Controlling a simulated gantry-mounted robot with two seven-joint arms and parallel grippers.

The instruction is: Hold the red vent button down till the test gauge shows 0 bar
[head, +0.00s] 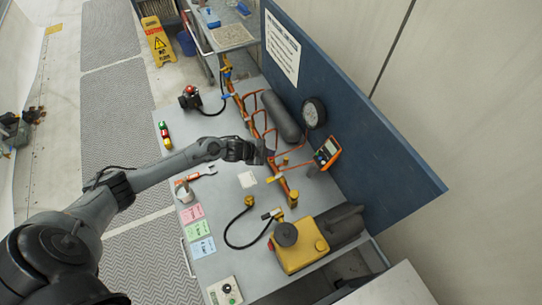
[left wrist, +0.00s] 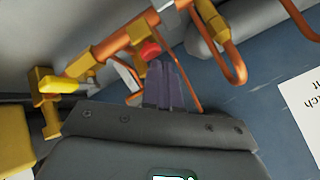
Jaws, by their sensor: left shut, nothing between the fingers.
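The red vent button (left wrist: 150,50) sits on the copper pipework (left wrist: 120,48) in the left wrist view. My left gripper (left wrist: 161,63) is shut and empty, its fingertips right at the button. I cannot tell whether they touch it or press it down. In the head view my left gripper (head: 268,157) is over the copper pipe, and the button cannot be made out there. An orange handheld meter (head: 327,153) and a round dark dial gauge (head: 313,112) stand by the blue panel; neither reading is legible. My right gripper is out of view.
A yellow pump (head: 299,245) stands at the near end of the grey bench (head: 180,135). A black hose (head: 230,232), a wrench (head: 197,175) and coloured cards (head: 196,228) lie on it. A dark cylinder (head: 281,116) lies beside the blue panel (head: 385,155).

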